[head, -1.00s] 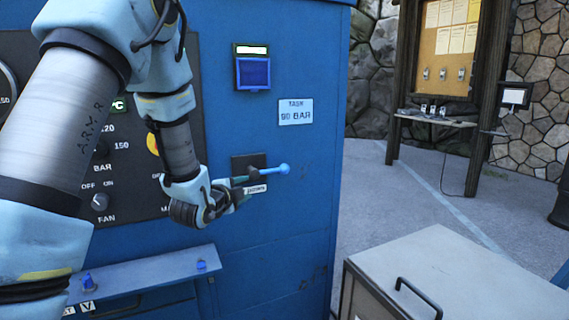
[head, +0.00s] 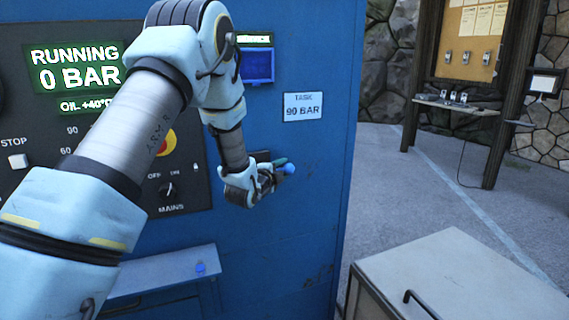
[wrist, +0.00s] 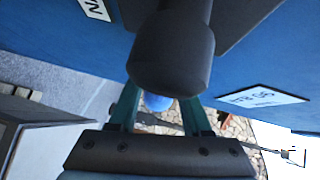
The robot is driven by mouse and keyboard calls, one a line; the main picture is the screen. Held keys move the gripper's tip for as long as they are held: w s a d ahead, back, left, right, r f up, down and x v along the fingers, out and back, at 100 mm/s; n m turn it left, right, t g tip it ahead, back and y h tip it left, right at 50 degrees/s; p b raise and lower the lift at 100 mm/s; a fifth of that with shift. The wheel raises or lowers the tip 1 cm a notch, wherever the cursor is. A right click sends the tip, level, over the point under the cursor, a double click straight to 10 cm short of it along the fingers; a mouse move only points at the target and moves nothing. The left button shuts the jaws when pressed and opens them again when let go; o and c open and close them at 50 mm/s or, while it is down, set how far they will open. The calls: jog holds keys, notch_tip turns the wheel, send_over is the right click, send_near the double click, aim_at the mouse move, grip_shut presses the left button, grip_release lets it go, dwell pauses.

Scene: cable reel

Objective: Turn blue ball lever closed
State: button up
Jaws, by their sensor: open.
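The blue ball (head: 289,168) is the end of a lever on the blue cabinet's front, right of the control panel. In the head view my gripper (head: 279,165) is at the lever, and my wrist hides most of the lever's rod and mount. In the wrist view the ball (wrist: 157,102) shows between my two green fingers (wrist: 158,112), behind a thick dark cylindrical part (wrist: 172,50) that hides the fingertips. The fingers are apart. I cannot tell whether they touch the lever.
The control panel display (head: 72,68) reads RUNNING, 0 BAR. A label (head: 303,107) above the lever reads TASK 90 BAR. A small shelf (head: 165,270) juts out below the panel. A pale cabinet (head: 460,275) stands at lower right. Open floor lies behind it.

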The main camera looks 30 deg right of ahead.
jog(key=shift+x, duration=0.8)
grip_shut()
